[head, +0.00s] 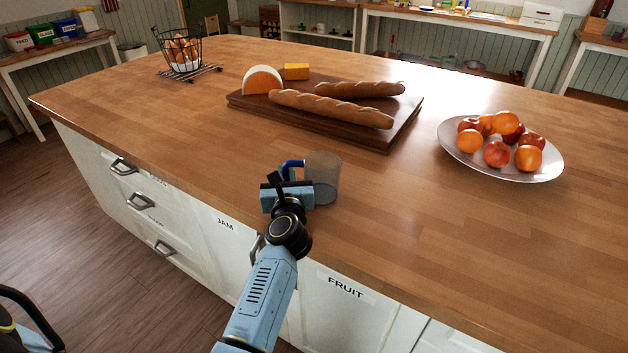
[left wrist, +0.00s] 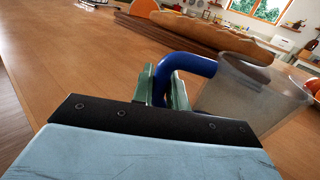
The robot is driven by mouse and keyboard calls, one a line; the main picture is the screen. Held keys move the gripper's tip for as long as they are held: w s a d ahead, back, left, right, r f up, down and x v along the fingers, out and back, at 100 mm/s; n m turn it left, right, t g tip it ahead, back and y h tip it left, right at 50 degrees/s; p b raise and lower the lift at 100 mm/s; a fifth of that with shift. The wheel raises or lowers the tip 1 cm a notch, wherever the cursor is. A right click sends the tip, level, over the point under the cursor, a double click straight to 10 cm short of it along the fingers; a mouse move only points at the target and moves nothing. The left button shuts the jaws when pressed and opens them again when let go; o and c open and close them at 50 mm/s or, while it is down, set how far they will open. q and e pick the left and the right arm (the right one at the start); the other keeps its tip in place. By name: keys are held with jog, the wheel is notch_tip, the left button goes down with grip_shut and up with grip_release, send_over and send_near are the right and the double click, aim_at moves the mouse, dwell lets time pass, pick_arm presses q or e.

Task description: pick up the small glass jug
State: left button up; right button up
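The small glass jug (head: 323,178) is a greyish see-through cup with a blue handle, upright near the front edge of the wooden island top. Its handle points left, toward my left gripper (head: 285,180). In the left wrist view the jug (left wrist: 250,95) is at the right, and its blue handle runs down between the green fingers of my left gripper (left wrist: 162,90). The fingers sit close against both sides of the handle and appear shut on it. The handle's lower part is hidden behind the gripper. I cannot tell whether the jug's base touches the counter. My right gripper is not in view.
A cutting board (head: 385,140) with two loaves, orange and yellow cheese lies behind the jug. A white fruit plate (head: 455,150) stands at the right, and a wire egg basket (head: 180,50) at the far left. The counter (head: 400,220) right of the jug is clear.

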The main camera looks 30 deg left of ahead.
pick_arm(q)
grip_shut()
notch_tip(320, 180, up, 9)
jog(key=p, duration=0.5)
jog(key=shift+r, duration=0.5)
